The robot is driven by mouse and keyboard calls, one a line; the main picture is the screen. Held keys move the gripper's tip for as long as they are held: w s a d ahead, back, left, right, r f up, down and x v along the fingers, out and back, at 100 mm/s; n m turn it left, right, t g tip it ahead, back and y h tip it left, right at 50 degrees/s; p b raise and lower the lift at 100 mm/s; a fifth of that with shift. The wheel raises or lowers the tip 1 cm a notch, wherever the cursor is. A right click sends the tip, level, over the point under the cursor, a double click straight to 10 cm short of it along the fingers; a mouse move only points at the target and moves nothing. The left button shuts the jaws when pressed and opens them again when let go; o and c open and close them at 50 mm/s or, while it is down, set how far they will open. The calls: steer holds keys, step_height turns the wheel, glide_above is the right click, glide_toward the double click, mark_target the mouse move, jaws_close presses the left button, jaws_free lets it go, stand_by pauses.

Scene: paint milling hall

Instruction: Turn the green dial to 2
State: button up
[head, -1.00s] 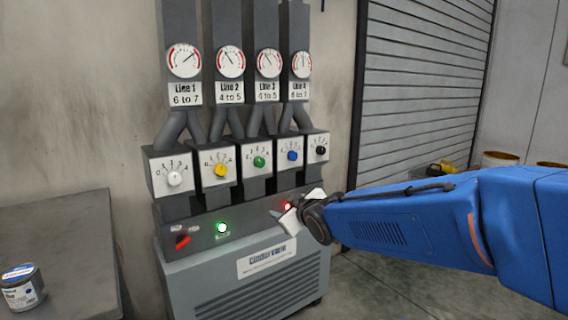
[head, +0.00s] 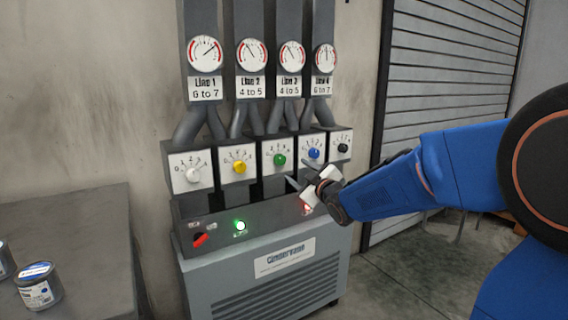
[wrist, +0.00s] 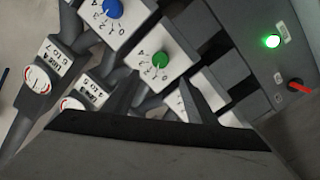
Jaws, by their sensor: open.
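The green dial (head: 279,160) is a round knob on a white plate marked 0 to 4, between the yellow dial (head: 239,167) and the blue dial (head: 314,154). In the wrist view the green dial (wrist: 160,60) shows near the middle, tilted; I cannot tell which number it points to. My gripper (head: 299,176) is open and empty, low and to the right of the green dial in the head view, apart from it. In the wrist view its two dark fingers (wrist: 160,97) rise from below toward the dial plate.
A white dial (head: 193,175) and a black dial (head: 343,148) stand at the row's ends. Gauges hang above. Below are a green lamp (head: 240,226), a red lamp (head: 307,208) and a red switch (head: 200,240). Paint cans (head: 39,286) stand on a grey table (head: 75,225) at left.

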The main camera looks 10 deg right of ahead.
mark_target(281, 160)
steer(key=x, duration=1.2)
steer(key=c, duration=1.1)
